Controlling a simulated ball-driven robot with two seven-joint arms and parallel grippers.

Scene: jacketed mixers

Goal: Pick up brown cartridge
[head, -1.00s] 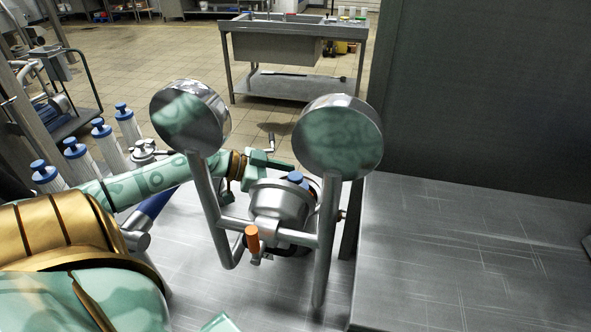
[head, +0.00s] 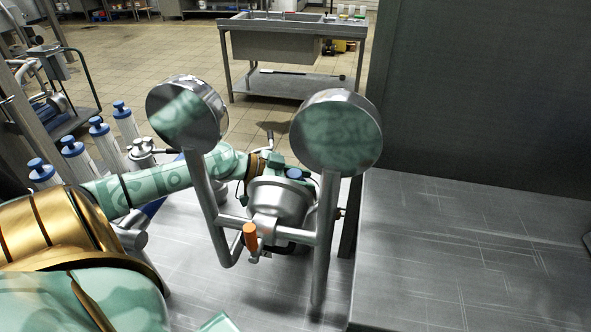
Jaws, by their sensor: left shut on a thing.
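My left gripper (head: 284,166) reaches in from the left behind the steel mixer bowl (head: 278,205). It is shut at a blue cap (head: 295,174), which I take for the top of the brown cartridge. The cartridge's body and its colour are hidden behind the bowl and gripper, and the fingers are partly hidden. I cannot tell whether the cartridge is lifted. My right gripper is not in view.
Two round steel discs on posts (head: 336,133) stand before the bowl. Several white cartridges with blue caps (head: 103,138) stand at left. The steel surface (head: 470,250) at right is clear.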

